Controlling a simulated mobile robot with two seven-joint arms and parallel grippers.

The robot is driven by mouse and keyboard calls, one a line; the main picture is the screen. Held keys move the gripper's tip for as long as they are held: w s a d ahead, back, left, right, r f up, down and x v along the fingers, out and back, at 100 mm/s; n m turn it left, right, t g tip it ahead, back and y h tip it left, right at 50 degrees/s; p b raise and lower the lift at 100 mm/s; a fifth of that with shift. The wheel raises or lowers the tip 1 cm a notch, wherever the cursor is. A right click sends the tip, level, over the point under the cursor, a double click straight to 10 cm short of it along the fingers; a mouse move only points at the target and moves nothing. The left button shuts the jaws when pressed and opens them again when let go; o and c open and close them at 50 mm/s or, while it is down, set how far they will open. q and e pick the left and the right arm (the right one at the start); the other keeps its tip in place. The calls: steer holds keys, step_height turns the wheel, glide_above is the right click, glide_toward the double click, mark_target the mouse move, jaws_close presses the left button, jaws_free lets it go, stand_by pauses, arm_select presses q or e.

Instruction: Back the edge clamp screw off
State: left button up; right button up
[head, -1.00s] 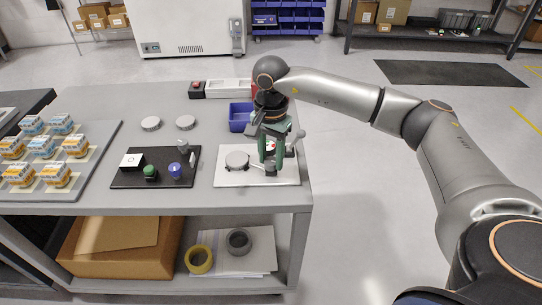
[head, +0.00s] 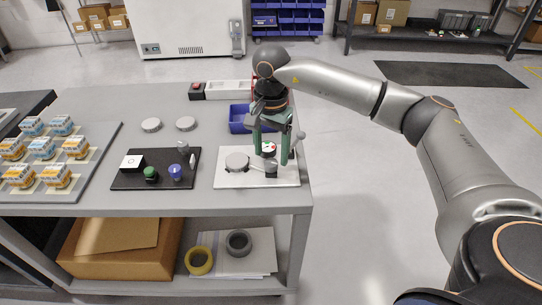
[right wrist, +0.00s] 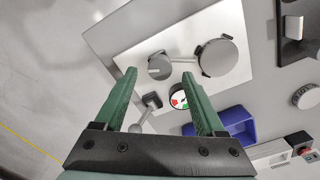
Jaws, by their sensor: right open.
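The fixture's white plate (head: 228,181) lies at the right end of the table, carrying a round grey disc (head: 237,162). A dark grey round knob (head: 271,171), which looks like the edge clamp screw, stands right of the disc. In the right wrist view the knob (right wrist: 159,67) has a pale line on top, and a thin bar runs from it toward the disc (right wrist: 218,57). My right gripper (head: 271,159) is open and empty above the knob, its green fingertips (right wrist: 159,74) on either side of it in the picture. I cannot tell the exact height. My left gripper is out of view.
A red, green and white dial (right wrist: 180,99) and a ball-ended lever (right wrist: 142,119) are close to the fingers. A blue bin (head: 239,118) stands behind the plate. A black tray (head: 125,182) with small parts lies to the left.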

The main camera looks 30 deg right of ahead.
mark_target(270, 162)
step_height(270, 162, up, 10)
steer(key=shift+p, duration=0.35)
steer(key=shift+a, duration=0.1)
